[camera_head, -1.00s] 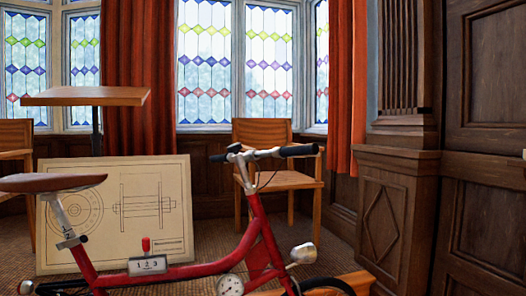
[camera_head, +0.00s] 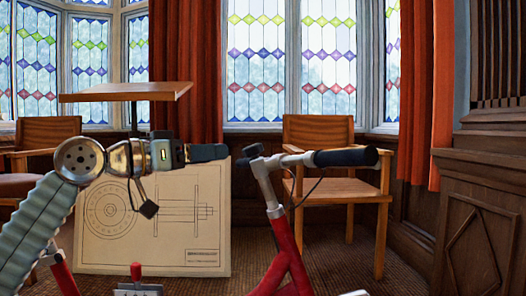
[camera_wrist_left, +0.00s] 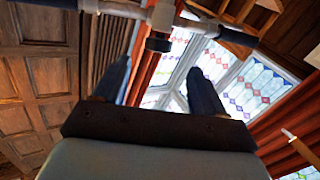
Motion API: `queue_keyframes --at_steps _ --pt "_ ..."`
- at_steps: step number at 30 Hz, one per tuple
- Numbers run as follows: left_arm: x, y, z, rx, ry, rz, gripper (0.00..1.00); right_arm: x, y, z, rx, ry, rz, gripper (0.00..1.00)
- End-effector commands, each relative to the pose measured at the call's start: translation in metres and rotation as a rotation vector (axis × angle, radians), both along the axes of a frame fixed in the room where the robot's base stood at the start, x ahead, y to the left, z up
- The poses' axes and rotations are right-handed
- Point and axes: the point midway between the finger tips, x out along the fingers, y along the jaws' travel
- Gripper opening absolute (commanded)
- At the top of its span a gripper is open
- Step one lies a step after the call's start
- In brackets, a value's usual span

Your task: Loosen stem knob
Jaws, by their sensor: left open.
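The red bike (camera_head: 285,262) stands in front of me. Its handlebar has a black grip (camera_head: 346,157) on the right and a silver stem (camera_head: 266,188). In the left wrist view a short dark round knob (camera_wrist_left: 158,42) sits below the silver handlebar, just beyond and between the fingertips; I take it for the stem knob. In the head view I cannot make out the knob for certain. My left gripper (camera_head: 222,152) points right towards the near handlebar end, with a gap between. In the left wrist view its two fingers (camera_wrist_left: 160,68) are apart and empty. My right gripper is not in view.
A drawing board (camera_head: 215,235) leans behind the bike. A wooden chair (camera_head: 318,190) stands behind the handlebar, and a wooden-topped table (camera_head: 125,92) at the left. A red-topped lever (camera_head: 136,272) is low on the bike. Wood panelling (camera_head: 480,215) is at the right.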

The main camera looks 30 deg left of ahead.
Motion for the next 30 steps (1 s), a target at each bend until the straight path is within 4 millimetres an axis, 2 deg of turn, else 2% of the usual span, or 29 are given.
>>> queue_keyframes --at_steps 9,15,19,27,30 --pt "0.066 -0.034 0.004 0.0 -0.001 -0.005 0.7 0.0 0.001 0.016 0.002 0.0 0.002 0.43" --pt "0.092 -0.046 0.002 0.0 -0.001 -0.003 0.7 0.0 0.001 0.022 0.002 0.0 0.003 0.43" --pt "0.098 -0.049 0.001 0.002 -0.001 -0.001 0.7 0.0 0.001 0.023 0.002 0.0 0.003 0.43" --pt "0.099 -0.049 0.001 0.001 -0.002 0.0 0.7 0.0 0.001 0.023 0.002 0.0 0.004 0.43" --pt "0.099 -0.049 0.001 0.002 -0.001 0.0 0.55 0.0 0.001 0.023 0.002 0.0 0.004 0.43"
